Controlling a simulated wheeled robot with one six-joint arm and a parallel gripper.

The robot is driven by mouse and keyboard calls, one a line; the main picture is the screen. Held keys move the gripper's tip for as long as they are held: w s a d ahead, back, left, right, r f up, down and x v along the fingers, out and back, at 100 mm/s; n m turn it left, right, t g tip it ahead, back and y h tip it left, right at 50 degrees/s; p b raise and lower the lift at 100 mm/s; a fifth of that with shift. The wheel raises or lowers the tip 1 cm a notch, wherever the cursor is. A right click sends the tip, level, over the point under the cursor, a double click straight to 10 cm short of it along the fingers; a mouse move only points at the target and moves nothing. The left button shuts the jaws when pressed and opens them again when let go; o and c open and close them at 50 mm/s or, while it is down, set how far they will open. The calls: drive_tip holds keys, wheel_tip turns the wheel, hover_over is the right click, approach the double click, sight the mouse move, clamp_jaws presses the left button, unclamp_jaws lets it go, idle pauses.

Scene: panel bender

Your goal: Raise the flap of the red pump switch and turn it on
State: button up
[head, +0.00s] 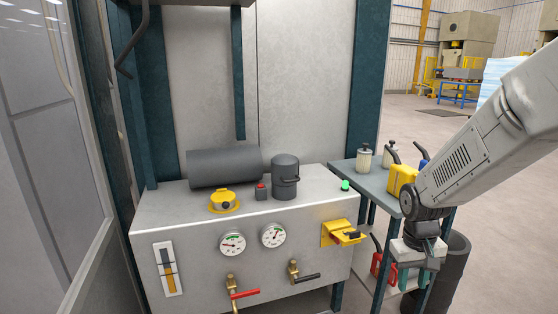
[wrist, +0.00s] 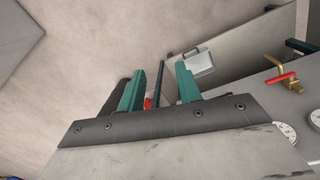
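A small dark grey box with a red top (head: 261,191) stands on the grey cabinet's top, between a yellow round fitting and a dark cylinder. It is the likeliest red switch in the head view, but it is too small to tell how its flap or toggle sits. My gripper (head: 415,268) hangs at the right, beside the cart and well apart from this box. In the wrist view its two teal fingers (wrist: 158,88) stand apart with nothing held between them. The switch cannot be made out for certain in the wrist view.
The cabinet (head: 200,285) carries gauges, a red-handled valve (head: 240,294), a black-handled valve (head: 303,276) and a yellow housing (head: 332,232). A dark horizontal cylinder (head: 223,168) lies behind the switch. The cart (head: 372,180) holds cans; a dark bin (head: 455,270) stands behind my gripper.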

drive_tip(key=s+a+r+t, duration=0.1)
drive_tip(key=s+a+r, duration=0.1)
drive_tip(key=s+r, duration=0.6)
drive_tip(key=s+a+r, duration=0.2)
drive_tip(key=s+r, duration=0.6)
drive_tip(key=s, duration=0.7)
drive_tip(key=shift+s+a+r+t+y, duration=0.25)
drive_tip(key=shift+r+t+y, duration=0.05)
drive_tip(key=shift+t+y, duration=0.1)
